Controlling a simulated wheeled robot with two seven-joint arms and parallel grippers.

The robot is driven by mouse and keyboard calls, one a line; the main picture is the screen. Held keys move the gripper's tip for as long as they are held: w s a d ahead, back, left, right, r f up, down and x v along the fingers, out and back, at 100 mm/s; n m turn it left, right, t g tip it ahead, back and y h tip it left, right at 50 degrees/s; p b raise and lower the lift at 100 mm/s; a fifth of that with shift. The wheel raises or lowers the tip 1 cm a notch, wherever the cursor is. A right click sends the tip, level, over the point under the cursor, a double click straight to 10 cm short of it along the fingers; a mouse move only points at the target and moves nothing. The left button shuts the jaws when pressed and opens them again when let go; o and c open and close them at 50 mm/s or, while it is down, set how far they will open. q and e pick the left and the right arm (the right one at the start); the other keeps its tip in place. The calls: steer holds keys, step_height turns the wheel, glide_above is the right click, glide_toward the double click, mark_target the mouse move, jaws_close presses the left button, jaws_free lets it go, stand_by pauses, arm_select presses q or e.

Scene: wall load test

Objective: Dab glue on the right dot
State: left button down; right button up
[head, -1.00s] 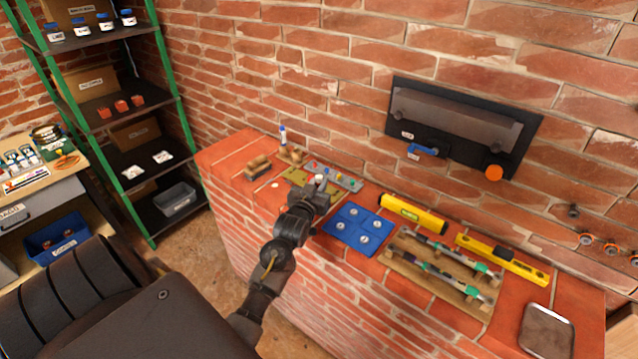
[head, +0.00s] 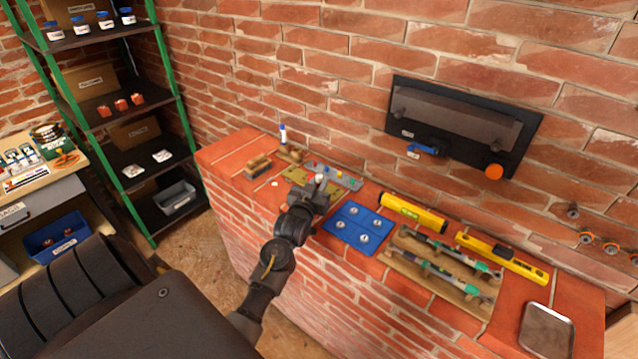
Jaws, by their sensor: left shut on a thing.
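My left gripper (head: 316,190) reaches over the brick ledge, above the near part of an olive board (head: 294,173). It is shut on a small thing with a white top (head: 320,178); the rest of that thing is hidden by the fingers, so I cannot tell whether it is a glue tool. I cannot make out the right dot; the gripper covers part of the board. My right gripper is not in view.
A grey strip with coloured spots (head: 341,178) lies behind the board. A blue mat (head: 346,237), a yellow level (head: 413,213) and a wooden rack (head: 406,262) lie to the right. A wooden block (head: 258,166) is to the left. The brick wall stands close behind.

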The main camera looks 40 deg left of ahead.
arm_select(q)
steer(key=shift+f, duration=0.5)
stand_by(0.4)
steer(key=shift+r, duration=0.15)
step_height(320, 180, up, 6)
steer(key=p, duration=0.5)
steer(key=shift+p, duration=0.35)
